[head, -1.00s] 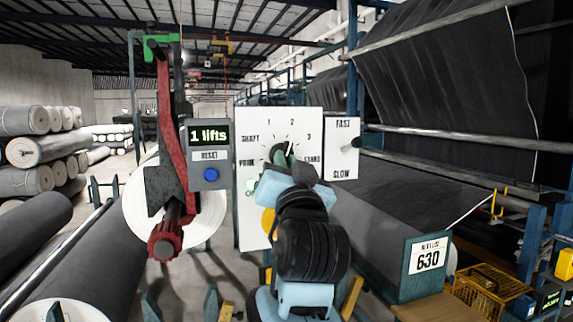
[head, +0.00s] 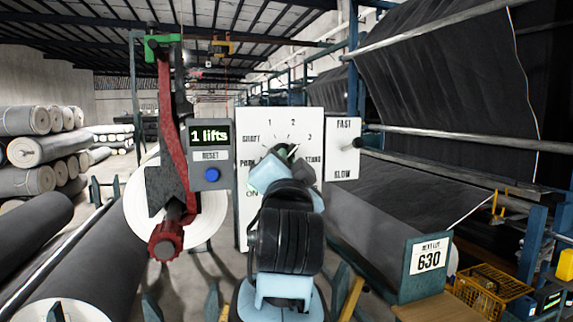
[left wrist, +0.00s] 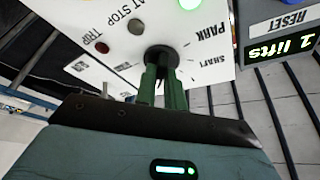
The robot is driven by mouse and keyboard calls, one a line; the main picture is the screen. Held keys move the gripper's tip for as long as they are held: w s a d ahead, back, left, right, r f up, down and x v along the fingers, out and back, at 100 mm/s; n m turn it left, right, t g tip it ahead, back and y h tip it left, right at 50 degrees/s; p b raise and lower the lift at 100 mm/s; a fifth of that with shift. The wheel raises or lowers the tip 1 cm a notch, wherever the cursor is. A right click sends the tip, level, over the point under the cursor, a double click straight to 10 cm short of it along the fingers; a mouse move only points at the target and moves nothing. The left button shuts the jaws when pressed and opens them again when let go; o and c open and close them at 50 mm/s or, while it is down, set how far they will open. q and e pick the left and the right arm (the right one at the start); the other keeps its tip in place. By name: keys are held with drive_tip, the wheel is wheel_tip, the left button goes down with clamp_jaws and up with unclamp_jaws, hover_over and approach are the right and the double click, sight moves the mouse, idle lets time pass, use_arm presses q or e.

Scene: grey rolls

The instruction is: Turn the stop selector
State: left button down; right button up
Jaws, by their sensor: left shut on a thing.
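The stop selector is a dark round knob on a white panel (head: 308,120) marked SHAFT, 1, 2, 3, STAND and PARK. In the left wrist view the dark knob (left wrist: 161,56) sits between the green fingers. My left gripper (head: 285,154) is shut on the knob, and it shows in the left wrist view too (left wrist: 162,88). My gripper and wrist hide most of the knob in the head view. Its white pointer seems to face the upper right, but I cannot tell the exact mark. My right gripper is not in view.
Left of the panel is a box (head: 210,152) reading "1 lifts" with a blue RESET button (head: 211,174). A FAST/SLOW lever plate (head: 343,150) stands on the right. A red arm (head: 171,130) and a grey roll (head: 90,255) are at left.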

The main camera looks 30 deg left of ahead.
use_arm(q)
drive_tip(key=shift+r+m+h, duration=0.1)
drive_tip(key=shift+m+h, duration=0.8)
drive_tip(key=shift+m, duration=1)
drive_tip(key=c, duration=1.5)
unclamp_jaws()
drive_tip(key=shift+s, duration=0.1)
drive_tip(key=v, duration=0.7)
drive_tip(key=shift+s+d, duration=0.15)
drive_tip(key=shift+s, duration=0.15)
